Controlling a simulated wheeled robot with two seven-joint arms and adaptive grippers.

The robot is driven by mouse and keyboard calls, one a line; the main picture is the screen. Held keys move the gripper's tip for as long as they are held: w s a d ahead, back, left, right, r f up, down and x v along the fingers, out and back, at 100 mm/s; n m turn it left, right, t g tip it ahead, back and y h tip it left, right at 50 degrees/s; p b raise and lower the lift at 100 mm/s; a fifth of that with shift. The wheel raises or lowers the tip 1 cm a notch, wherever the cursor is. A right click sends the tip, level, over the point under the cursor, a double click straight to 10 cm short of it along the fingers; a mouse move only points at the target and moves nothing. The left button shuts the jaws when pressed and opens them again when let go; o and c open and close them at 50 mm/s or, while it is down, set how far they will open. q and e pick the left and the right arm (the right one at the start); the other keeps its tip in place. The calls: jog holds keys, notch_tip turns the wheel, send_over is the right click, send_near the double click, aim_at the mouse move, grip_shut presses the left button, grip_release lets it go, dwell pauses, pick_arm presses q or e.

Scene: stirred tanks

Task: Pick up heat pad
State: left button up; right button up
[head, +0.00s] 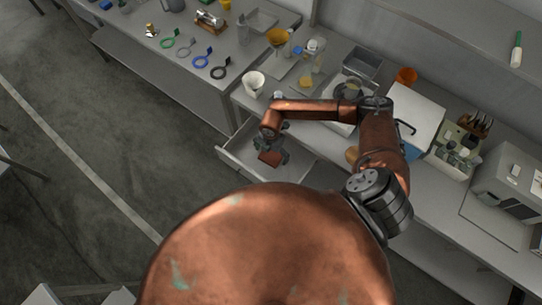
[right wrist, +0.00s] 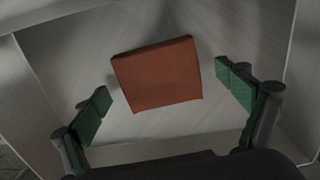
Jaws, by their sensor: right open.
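The heat pad (right wrist: 157,76) is a flat reddish-brown square lying in an open drawer. In the right wrist view it is ahead of my right gripper (right wrist: 168,105), between the lines of its two fingers. The fingers are spread with green pads, and nothing is between them. In the head view the heat pad (head: 270,158) shows just below my right gripper (head: 274,147), partly hidden by it. I cannot tell the exact gap between them. My left gripper is not in view.
The open drawer (head: 232,155) has light walls around the pad. Above it, the bench holds a white beaker (head: 254,84), a blue-sided white box (head: 417,112) and glassware. Coloured rings lie on the left bench (head: 160,62). Open floor (head: 90,140) is at left.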

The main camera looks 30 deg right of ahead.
jog(key=shift+c, duration=0.7)
jog(key=c, duration=1)
